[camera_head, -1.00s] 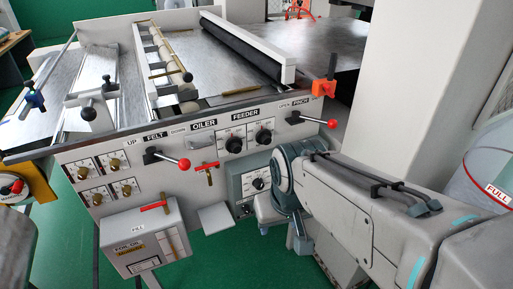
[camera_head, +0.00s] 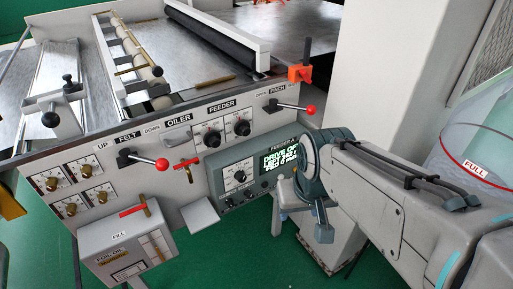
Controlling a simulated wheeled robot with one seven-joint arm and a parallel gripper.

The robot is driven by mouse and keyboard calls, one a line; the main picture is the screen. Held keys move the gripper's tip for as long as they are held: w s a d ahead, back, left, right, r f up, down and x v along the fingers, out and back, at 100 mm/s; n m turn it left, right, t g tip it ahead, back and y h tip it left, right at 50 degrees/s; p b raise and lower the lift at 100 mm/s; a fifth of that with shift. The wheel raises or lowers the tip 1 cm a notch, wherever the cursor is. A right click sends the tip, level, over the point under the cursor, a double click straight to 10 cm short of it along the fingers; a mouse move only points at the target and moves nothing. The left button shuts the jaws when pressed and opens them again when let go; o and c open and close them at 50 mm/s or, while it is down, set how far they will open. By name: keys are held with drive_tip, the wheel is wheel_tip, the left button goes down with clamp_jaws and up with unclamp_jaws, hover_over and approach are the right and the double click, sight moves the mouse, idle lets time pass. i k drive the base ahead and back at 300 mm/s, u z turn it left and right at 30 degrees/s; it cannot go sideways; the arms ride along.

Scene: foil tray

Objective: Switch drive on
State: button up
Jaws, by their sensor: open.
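The feeder control box (camera_head: 225,175) is a grey-green unit on the machine's front. Its screen (camera_head: 281,159) is lit with green text that reads "DRIVE OF…", with smaller lines below that I cannot read clearly. A dial (camera_head: 239,177) sits on a white plate left of the screen, and several small knobs or switches line the lower edge. I cannot tell which control is the drive switch. My gripper (camera_head: 277,215) hangs just below and in front of the screen, close to the box's right end. It is open and seen from behind, its fingers partly hidden by my wrist.
Red-ball levers (camera_head: 162,165) and (camera_head: 310,110) stick out from the panel. A small grey shelf (camera_head: 199,215) and the foil oil box (camera_head: 128,243) project below it. A white column (camera_head: 385,80) stands right of the machine. Green floor is free at lower middle.

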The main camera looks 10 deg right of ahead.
sight(229, 201)
drive_tip(key=z, duration=1.4)
drive_tip(key=k, duration=0.4)
drive_tip(key=u, duration=1.6)
